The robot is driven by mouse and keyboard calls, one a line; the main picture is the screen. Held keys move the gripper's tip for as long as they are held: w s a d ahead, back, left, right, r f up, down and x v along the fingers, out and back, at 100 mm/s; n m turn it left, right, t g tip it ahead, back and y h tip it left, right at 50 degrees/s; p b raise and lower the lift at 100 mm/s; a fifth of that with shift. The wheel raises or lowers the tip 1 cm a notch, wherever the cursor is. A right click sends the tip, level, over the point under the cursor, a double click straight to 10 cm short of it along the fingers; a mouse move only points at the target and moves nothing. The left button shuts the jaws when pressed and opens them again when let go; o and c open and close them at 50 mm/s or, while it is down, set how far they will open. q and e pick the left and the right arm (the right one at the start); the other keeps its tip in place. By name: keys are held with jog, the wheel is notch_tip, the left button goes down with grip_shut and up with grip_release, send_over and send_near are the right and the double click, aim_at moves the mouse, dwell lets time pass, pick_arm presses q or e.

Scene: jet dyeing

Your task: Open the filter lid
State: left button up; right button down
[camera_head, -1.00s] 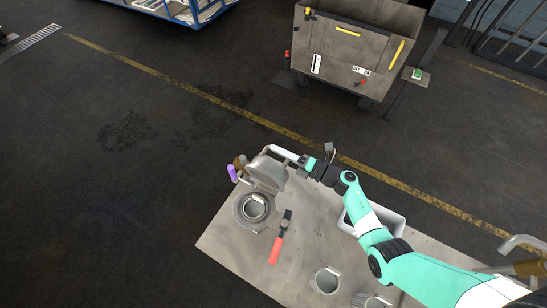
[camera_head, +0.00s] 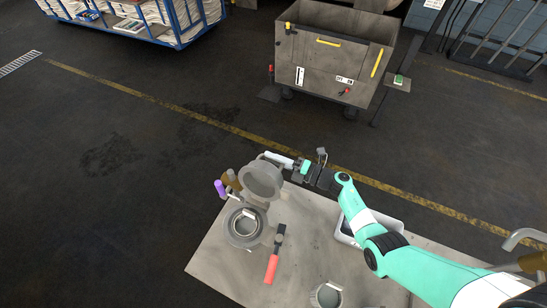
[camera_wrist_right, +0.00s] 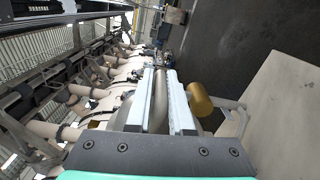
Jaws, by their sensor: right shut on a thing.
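The filter housing (camera_head: 230,232) is a round grey metal pot on the metal table, with its mouth uncovered and a basket with a bar handle (camera_head: 247,222) visible inside. Its lid (camera_head: 262,180) stands raised at the back of the housing, its round face showing. My right gripper (camera_head: 272,157) is at the lid's upper edge, coming from the right. In the right wrist view, the two pale fingers (camera_wrist_right: 160,100) are shut on a grey rounded part of the lid between them. My left gripper is not in view.
A red-handled mallet (camera_head: 271,268) lies right of the housing. A purple-gripped handle (camera_head: 220,189) and a brass part (camera_head: 232,180) are beside the lid. A metal cup (camera_head: 326,296) is near the front, and a white tray (camera_head: 345,234) is partly behind my right arm.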

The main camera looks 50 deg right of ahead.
jog(key=c, duration=0.8)
grip_release()
jog(key=shift+a+f, duration=0.15)
jog(key=shift+a, duration=0.05)
jog(key=shift+c, duration=0.2)
jog(key=shift+s+d, duration=0.15)
jog(key=shift+s, duration=0.05)
jog(key=p+v, duration=0.2)
jog(key=v, duration=0.9)
jog(key=shift+s, duration=0.1)
